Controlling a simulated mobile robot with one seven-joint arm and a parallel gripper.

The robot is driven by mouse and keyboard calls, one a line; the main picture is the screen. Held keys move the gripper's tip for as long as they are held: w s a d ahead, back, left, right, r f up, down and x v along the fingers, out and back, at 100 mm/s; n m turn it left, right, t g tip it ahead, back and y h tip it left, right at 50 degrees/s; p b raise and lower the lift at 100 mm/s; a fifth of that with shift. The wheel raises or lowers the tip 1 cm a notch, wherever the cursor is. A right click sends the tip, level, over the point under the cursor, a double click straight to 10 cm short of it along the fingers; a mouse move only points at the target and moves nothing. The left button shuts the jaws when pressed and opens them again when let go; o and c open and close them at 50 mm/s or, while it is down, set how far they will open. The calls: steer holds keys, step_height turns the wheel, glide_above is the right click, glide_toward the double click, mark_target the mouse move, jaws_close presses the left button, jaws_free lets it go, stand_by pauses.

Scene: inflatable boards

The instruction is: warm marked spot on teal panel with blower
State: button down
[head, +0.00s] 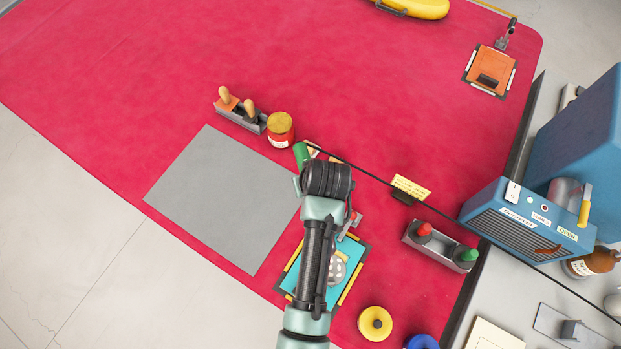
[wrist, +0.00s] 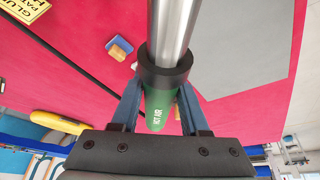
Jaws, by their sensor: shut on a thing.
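My gripper (wrist: 160,105) is shut on the green blower (wrist: 160,112), marked HOT AIR. Its black collar and steel nozzle (wrist: 172,30) extend away from the jaws in the wrist view. In the head view a green end of the blower (head: 301,154) shows beside my wrist; the jaws and nozzle are hidden there. The teal panel (head: 291,279) lies on the red mat, below my wrist in the picture and partly covered by my arm. A pale dotted round patch (head: 339,270) shows on it; I cannot tell whether this is the marked spot.
A grey sheet (head: 225,195) lies left of the panel. A red tin (head: 280,128) and a tool rack (head: 240,113) stand beyond it. A black cable (head: 375,179) crosses toward the blue heater box (head: 525,222).

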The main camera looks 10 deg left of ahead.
step_height(320, 180, down, 8)
steer(key=b, duration=0.6)
steer(key=shift+r+b, duration=0.25)
steer(key=shift+b, duration=0.05)
steer(key=shift+r, duration=0.1)
step_height(320, 180, up, 12)
steer(key=p, duration=1.2)
